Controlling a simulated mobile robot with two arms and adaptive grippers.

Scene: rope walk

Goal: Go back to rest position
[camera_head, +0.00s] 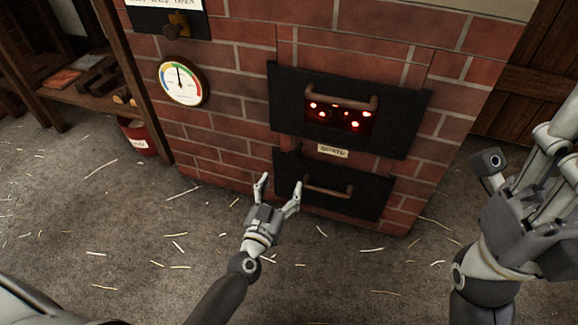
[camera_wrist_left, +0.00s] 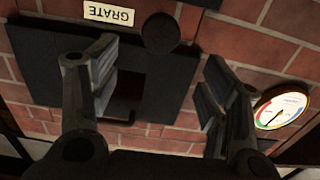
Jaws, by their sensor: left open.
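My left gripper (camera_head: 278,186) is open, its two fingers apart with nothing between them. It is in front of the lower black grate door (camera_head: 372,198), close to the left part of that door. In the left wrist view the two open fingers (camera_wrist_left: 150,85) frame the door, and the "GRATE" label (camera_wrist_left: 108,14) appears upside down. My right gripper (camera_head: 525,150) is large at the right edge of the head view, partly cut off. I cannot tell how far its fingers are apart, and I see nothing held in it.
The brick furnace (camera_head: 230,108) stands straight ahead. Its upper door (camera_head: 400,140) has a handle and glowing red holes. A round gauge (camera_head: 183,80) is on its left face. A wooden shelf (camera_head: 80,95) and a red bucket (camera_head: 138,138) stand at left. The straw-strewn floor (camera_head: 130,220) is otherwise clear.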

